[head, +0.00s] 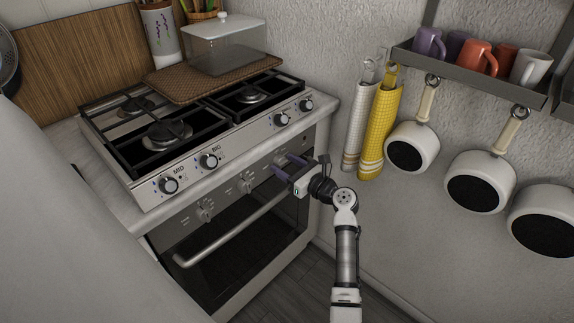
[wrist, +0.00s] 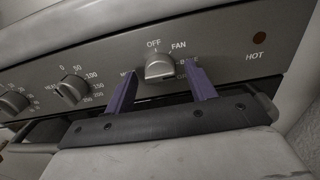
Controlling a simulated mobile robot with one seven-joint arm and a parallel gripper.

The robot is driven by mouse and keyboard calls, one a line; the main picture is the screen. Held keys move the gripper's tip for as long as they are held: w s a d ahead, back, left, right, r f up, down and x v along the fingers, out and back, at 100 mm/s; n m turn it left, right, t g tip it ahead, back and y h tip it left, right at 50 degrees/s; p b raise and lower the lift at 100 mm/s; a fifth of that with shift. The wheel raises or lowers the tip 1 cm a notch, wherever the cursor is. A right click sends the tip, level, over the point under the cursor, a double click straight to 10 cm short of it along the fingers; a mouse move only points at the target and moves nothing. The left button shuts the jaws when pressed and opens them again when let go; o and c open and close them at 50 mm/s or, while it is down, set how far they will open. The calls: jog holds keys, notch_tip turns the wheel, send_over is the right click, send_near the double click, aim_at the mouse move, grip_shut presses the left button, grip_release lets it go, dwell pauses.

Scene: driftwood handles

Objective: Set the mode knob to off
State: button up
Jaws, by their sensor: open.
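The mode knob (wrist: 159,67) is a grey, rounded knob on the oven's control panel (wrist: 215,52). Labels OFF and FAN are above it, and others beside it are partly covered by the fingers. I cannot tell which label its pointer faces. My gripper (wrist: 162,82) is open, with one purple finger on each side of the knob in the wrist view. Gaps show between knob and fingers, and I see no contact. In the head view my gripper (head: 284,166) is at the right end of the oven panel, and the knob there is hidden or too small to tell.
Two more oven knobs (wrist: 73,89) (wrist: 12,103) sit to the left. The oven door handle (head: 232,233) runs below. A row of hob knobs (head: 209,161) is above. Yellow and white towels (head: 380,132) and pans (head: 475,181) hang on the right wall.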

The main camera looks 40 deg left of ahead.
jog(key=c, duration=1)
jog(key=shift+o, duration=0.2)
jog(key=shift+n, duration=0.5)
jog(key=n+b, duration=0.2)
jog(key=n, duration=0.1)
jog(key=shift+f+n, duration=0.1)
jog(key=shift+n, duration=0.3)
jog(key=n+b, duration=0.3)
jog(key=n, duration=0.1)
jog(key=shift+n, duration=0.3)
jog(key=n+b, duration=0.4)
jog(key=n, duration=0.1)
jog(key=shift+f, duration=0.15)
jog(key=shift+n+b, duration=1.25)
jog(key=shift+n, duration=0.45)
jog(key=shift+s+r+n, duration=0.1)
jog(key=shift+r+n, duration=0.1)
jog(key=shift+n, duration=0.1)
